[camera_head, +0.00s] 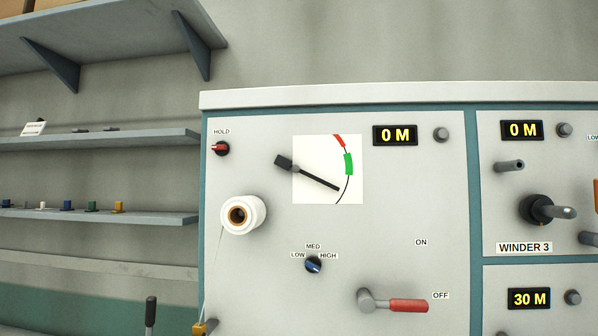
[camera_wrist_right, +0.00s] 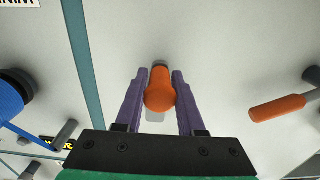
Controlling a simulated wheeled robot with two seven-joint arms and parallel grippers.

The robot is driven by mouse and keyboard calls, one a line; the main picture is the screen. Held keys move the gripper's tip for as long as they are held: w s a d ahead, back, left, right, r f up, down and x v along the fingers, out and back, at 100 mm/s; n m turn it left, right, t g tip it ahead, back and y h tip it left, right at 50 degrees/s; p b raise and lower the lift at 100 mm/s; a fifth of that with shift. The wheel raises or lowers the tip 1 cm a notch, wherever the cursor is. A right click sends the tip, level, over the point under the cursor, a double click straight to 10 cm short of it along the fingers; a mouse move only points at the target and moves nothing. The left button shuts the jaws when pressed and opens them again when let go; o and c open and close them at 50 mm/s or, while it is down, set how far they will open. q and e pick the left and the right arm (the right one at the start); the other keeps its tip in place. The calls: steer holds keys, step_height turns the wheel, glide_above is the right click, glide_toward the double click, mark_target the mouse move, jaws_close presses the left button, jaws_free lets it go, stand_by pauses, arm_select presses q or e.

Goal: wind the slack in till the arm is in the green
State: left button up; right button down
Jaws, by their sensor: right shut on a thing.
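The dancer arm (camera_head: 310,175) is a black pointer on a white dial (camera_head: 325,150) in the head view. Its tip points down-right, below the green band (camera_head: 349,164); a red band (camera_head: 338,141) lies above the green. A white spool (camera_head: 243,215) sits left of the dial, with a thin strand running down from it to a yellow piece (camera_head: 199,328). In the right wrist view my right gripper (camera_wrist_right: 160,88) has its purple fingers either side of an orange knob (camera_wrist_right: 160,97), shut on it. My left gripper is in neither view.
A red-handled lever (camera_head: 408,305) lies toward OFF. A blue speed selector (camera_head: 314,264) and red HOLD knob (camera_head: 221,148) are on the panel. The display (camera_head: 395,135) reads 0 M. WINDER 3 (camera_head: 524,248) is at right. An orange handle (camera_wrist_right: 278,108) lies right of my right gripper.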

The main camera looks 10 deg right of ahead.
steer(key=shift+w+a+r, duration=0.1)
steer(key=shift+w+a, duration=0.1)
steer(key=shift+a, duration=0.3)
steer(key=shift+w+a+r, duration=0.1)
steer(key=shift+w+a, duration=0.05)
steer(key=shift+a, duration=0.35)
steer(key=shift+w+a+r+p, duration=0.15)
steer(key=shift+a+r+p, duration=0.1)
steer(key=shift+a, duration=0.2)
steer(key=shift+w+a+r+p, duration=0.15)
steer(key=shift+a+r, duration=0.1)
steer(key=shift+a, duration=0.15)
